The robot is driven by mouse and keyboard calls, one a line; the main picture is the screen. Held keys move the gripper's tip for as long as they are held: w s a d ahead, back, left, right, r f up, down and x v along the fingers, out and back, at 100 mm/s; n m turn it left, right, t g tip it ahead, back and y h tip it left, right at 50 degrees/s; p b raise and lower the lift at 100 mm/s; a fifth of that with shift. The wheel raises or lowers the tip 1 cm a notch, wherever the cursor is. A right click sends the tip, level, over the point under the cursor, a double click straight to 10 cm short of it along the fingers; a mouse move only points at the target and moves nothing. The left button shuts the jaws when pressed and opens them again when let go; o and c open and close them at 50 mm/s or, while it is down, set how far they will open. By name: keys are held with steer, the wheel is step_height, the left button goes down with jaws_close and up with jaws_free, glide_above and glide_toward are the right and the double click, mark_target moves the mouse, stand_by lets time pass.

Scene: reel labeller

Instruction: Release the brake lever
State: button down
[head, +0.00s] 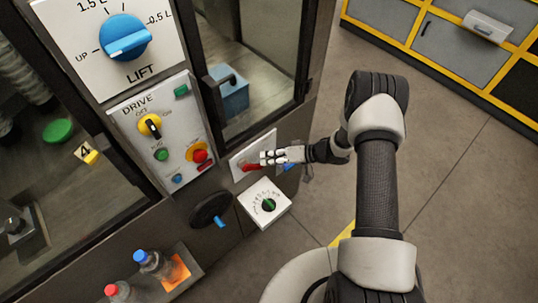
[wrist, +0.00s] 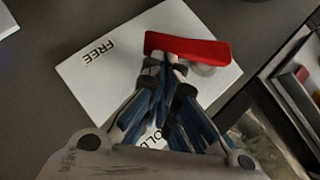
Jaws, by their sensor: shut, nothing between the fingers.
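The brake lever is a red bar (wrist: 190,46) on a white plate (wrist: 85,75). In the wrist view it lies across the plate's upper right part, with a pale round piece partly under its right half. The plate reads FREE at the left; a second label is mostly hidden behind my fingers. My gripper (wrist: 168,60) is shut and empty, its tips at the lever's lower edge; I cannot tell whether they touch. In the head view my gripper (head: 267,158) is in front of the plate, and part of the red lever (head: 249,168) shows just below the fingertips.
A white dial box (head: 265,203) is just below the plate, and a black handwheel (head: 211,209) is left of it. The DRIVE panel (head: 150,130) and the LIFT knob (head: 125,38) are up to the left. Bottles (head: 153,264) stand on a low shelf. The floor at right is clear.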

steer(key=shift+s+a+f+b, duration=0.15)
steer(key=shift+f+b, duration=0.4)
steer(key=shift+f, duration=0.45)
